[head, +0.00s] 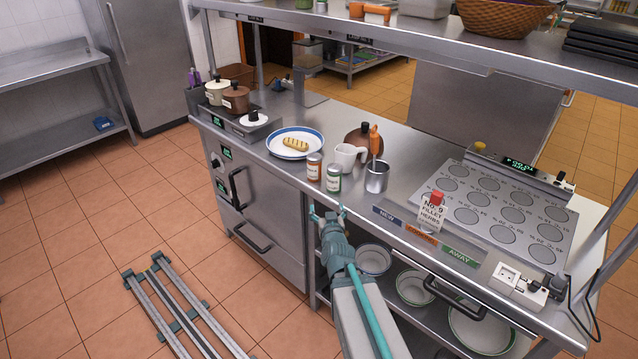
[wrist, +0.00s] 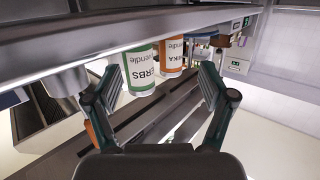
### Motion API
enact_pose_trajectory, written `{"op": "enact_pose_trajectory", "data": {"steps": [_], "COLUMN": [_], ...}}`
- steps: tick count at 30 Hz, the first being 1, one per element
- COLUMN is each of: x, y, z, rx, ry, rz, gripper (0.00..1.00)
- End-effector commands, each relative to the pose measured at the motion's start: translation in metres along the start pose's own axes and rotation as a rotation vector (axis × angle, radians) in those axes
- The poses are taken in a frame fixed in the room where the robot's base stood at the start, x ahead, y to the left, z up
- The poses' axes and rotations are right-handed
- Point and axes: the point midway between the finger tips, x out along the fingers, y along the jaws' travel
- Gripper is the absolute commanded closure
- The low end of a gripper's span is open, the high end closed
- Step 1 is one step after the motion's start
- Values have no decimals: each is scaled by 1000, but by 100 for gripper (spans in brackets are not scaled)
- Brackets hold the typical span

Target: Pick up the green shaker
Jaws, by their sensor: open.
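My gripper (head: 327,211) is open and empty at the counter's front edge, just short of the shaker. Its two fingers also frame the wrist view (wrist: 160,82). I see no contact between the fingers and the shaker.
An orange-labelled shaker (head: 314,167) stands close behind and left of the green one. A white mug (head: 347,156), a steel utensil pot (head: 376,179) and a plate (head: 288,153) with food are nearby. Bowls (head: 373,259) sit on the shelf below.

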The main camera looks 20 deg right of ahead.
Motion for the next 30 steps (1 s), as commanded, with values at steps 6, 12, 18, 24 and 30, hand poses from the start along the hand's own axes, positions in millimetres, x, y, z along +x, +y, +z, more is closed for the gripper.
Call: {"op": "enact_pose_trajectory", "data": {"steps": [6, 12, 18, 24, 30], "x": [0, 10, 35, 54, 66], "y": [20, 26, 28, 30, 32], "z": [-51, -65, -69, -71, -72], "rx": [3, 4, 4, 4, 3], "ry": [143, 175, 173, 172, 171], "rz": [66, 83, 82, 82, 82], "gripper": [18, 18, 18, 18, 18]}}
